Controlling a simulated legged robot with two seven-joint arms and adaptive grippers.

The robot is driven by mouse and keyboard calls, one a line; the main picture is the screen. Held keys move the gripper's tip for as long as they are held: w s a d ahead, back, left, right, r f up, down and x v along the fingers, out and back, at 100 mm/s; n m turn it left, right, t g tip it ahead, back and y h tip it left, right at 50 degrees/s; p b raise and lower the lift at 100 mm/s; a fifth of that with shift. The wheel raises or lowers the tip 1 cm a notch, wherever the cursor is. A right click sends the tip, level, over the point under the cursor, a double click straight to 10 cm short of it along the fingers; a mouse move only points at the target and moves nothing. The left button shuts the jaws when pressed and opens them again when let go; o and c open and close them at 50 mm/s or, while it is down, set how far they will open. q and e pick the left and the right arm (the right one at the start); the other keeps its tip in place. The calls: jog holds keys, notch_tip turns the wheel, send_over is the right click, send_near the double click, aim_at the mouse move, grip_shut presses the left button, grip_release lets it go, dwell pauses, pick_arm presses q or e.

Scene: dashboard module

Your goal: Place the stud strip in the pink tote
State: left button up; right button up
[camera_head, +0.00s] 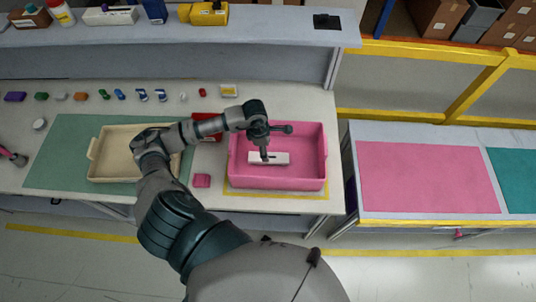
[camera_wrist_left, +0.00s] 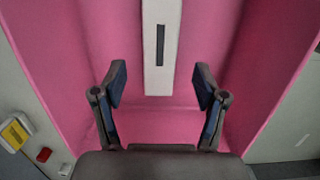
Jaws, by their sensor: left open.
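The pink tote (camera_head: 310,180) stands on the workbench, right of centre in the head view. The stud strip, a white bar (camera_head: 282,158) with a dark slot, is inside the tote and appears to lie on its floor. It also shows in the left wrist view, as a white bar (camera_wrist_left: 161,75) running away from me against the pink floor (camera_wrist_left: 120,45). My left gripper (camera_head: 265,154) points down into the tote over the strip. Its fingers (camera_wrist_left: 160,88) are open, one on each side of the strip's near end, with gaps between. My right gripper is not in view.
A beige tray (camera_head: 112,172) stands on a green mat (camera_head: 55,150) left of the tote. A small pink block (camera_head: 202,181) lies between them. Several small parts line the bench's back. A second table with a pink mat (camera_head: 425,178) stands to the right.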

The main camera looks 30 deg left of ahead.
pick_arm(q)
jog(key=r, duration=0.5)
jog(key=shift+s+a+r, duration=0.2)
jog(key=shift+a, duration=0.05)
